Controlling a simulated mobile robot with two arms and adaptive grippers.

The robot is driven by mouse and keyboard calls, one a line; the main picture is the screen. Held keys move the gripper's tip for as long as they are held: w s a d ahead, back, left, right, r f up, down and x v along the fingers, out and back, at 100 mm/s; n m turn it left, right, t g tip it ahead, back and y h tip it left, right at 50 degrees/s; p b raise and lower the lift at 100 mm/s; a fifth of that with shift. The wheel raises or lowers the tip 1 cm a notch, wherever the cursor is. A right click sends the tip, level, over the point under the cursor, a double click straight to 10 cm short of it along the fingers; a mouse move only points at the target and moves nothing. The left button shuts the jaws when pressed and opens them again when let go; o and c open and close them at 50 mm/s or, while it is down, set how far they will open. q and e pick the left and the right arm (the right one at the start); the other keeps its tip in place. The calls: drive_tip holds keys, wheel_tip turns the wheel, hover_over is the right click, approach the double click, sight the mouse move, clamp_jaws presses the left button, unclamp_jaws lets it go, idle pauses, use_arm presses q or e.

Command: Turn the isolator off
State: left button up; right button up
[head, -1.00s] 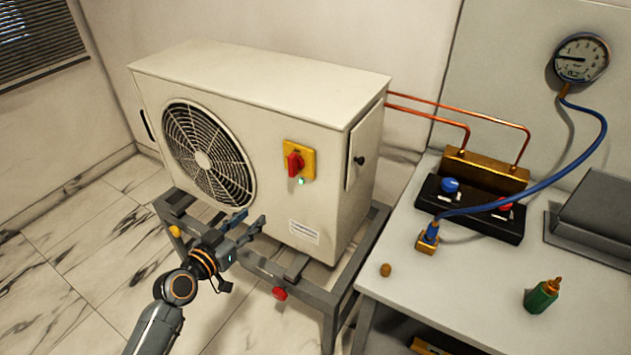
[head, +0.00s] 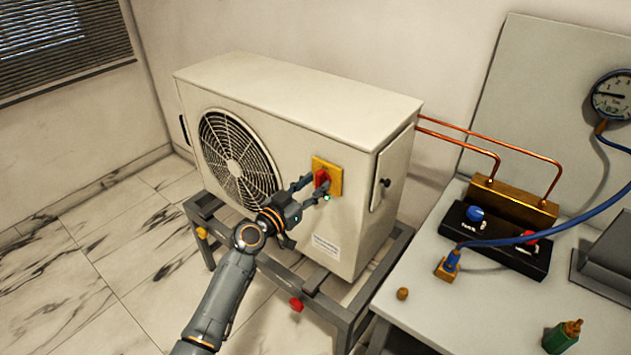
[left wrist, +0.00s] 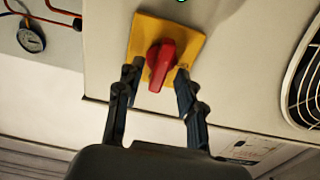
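The isolator is a red rotary handle (head: 321,179) on a yellow square plate (head: 334,178), fixed to the front of the cream outdoor unit (head: 300,115). A small green light (head: 327,198) glows below it. My left gripper (head: 312,188) is open at the isolator, with one finger on each side of the red handle. In the left wrist view the red handle (left wrist: 161,65) lies between the open fingertips (left wrist: 157,75), with the fingers reaching over the yellow plate's edge (left wrist: 190,40). I cannot tell whether they touch the handle. My right gripper is not in view.
The unit stands on a grey metal frame (head: 350,318). To the right, a table (head: 405,325) bears a black manifold block (head: 515,255) with blue and red knobs, a brass cap (head: 402,294) and a green bottle (head: 561,337). Copper pipes (head: 480,130) run from the unit. A gauge (head: 611,95) hangs behind.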

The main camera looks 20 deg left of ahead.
use_arm(q)
drive_tip(key=shift+w+d, duration=0.2)
drive_tip(key=shift+w, duration=0.25)
drive_tip(key=c, duration=0.7)
clamp_jaws()
